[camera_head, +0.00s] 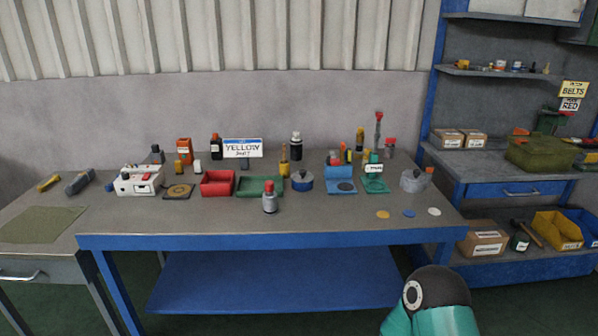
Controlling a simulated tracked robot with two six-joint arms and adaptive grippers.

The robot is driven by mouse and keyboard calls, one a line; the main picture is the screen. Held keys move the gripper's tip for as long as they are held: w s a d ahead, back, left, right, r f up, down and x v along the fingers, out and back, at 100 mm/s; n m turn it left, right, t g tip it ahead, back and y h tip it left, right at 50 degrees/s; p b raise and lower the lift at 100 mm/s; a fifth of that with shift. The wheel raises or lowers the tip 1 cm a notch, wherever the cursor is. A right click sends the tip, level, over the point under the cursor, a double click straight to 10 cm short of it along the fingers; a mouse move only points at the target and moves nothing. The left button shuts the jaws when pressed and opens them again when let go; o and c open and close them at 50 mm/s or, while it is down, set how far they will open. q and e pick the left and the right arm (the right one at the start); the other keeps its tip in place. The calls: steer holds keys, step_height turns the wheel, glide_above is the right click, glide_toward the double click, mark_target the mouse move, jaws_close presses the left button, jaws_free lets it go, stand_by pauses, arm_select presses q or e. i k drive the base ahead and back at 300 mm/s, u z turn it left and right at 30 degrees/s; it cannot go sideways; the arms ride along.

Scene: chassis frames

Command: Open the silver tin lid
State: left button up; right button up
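A small round tin (302,182) with a blue side and a greyish lid with a small knob stands near the middle of the workbench (340,216). Its lid appears to be on. A grey, silvery cylindrical container (412,182) stands near the right end of the bench; whether it has a lid is too small to tell. I cannot tell for sure which of the two is the silver tin. Part of my teal and black arm shows at the bottom right, in front of the bench and away from both. Neither of my grippers is in view.
A silver bottle with a red cap (270,198) stands in front of the green tray (258,193), beside the red bin (217,184). A blue box (340,174) stands right of the round tin. Small discs (409,213) lie front right. The bench's front strip is mostly clear.

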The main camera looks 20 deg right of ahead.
mark_target(301, 177)
steer(key=i, duration=0.9)
steer(key=z, duration=0.05)
